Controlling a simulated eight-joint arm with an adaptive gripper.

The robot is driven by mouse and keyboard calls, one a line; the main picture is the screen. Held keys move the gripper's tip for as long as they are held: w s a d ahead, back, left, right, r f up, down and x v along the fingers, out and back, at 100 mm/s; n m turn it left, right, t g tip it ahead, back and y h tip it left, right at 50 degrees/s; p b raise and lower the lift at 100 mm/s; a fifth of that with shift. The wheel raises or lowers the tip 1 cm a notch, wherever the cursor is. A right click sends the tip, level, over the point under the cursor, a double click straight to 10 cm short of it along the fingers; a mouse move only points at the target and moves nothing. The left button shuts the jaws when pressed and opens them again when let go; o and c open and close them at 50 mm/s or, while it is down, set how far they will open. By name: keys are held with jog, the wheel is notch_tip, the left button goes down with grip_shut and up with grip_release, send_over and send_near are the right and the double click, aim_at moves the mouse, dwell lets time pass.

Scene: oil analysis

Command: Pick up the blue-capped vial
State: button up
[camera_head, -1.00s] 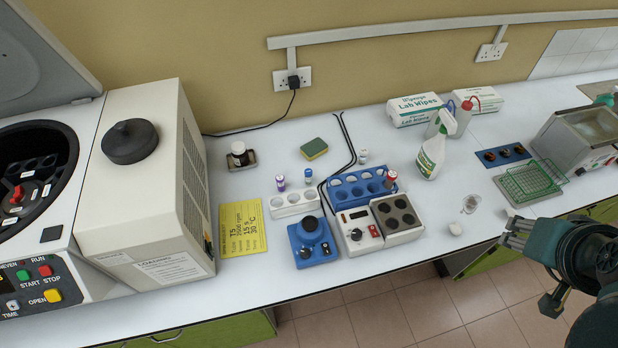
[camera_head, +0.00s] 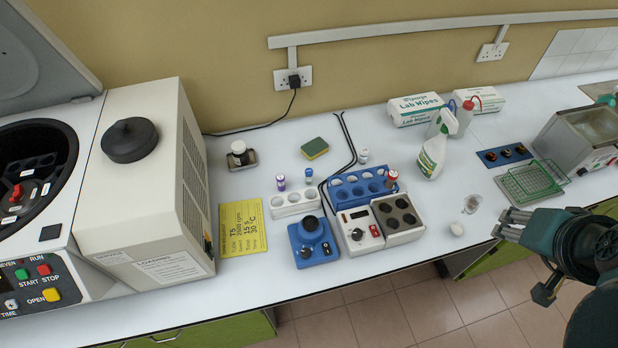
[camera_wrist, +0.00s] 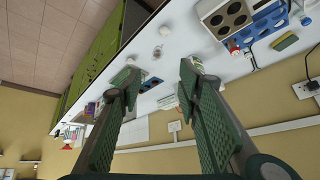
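My gripper (camera_head: 508,224) is at the right, over the bench's front edge, well away from the vial. In the wrist view my gripper (camera_wrist: 158,72) has its two fingers wide apart with nothing between them. I cannot clearly pick out the blue-capped vial in the wrist view.
A blue rack (camera_head: 348,194) with a red-capped vial (camera_head: 391,180) is right of the blue-capped vial. A mixer (camera_head: 313,241) and heater block (camera_head: 398,217) stand in front. A spray bottle (camera_head: 433,152) and green wire basket (camera_head: 531,184) stand farther right. A black cable runs close by.

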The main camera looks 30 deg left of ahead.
jog(key=w+a+f+m+g+y+b, duration=0.1)
jog(key=w+a+f+m+y+b, duration=0.2)
jog(key=a, duration=0.4)
jog(key=w+a+f+m+g+y+b, duration=0.1)
jog(key=w+a+f+m+b, duration=0.15)
jog(key=w+a, duration=0.35)
jog(key=m+g+y+b, duration=0.7)
jog(key=m+y+b, duration=0.2)
jog(key=m+b, duration=0.1)
send_near(309, 170)
jog(key=shift+a+f, duration=0.5)
jog(key=shift+a, duration=0.1)
jog(key=shift+s+a+f, duration=0.15)
jog(key=shift+a+f, duration=0.1)
jog(key=shift+a, duration=0.15)
jog(key=shift+b+x, duration=0.35)
jog(key=shift+x, duration=0.9)
jog(key=shift+a, duration=0.1)
jog(key=shift+b+x, duration=0.75)
jog(key=shift+x, duration=1.75)
jog(key=shift+s, duration=0.1)
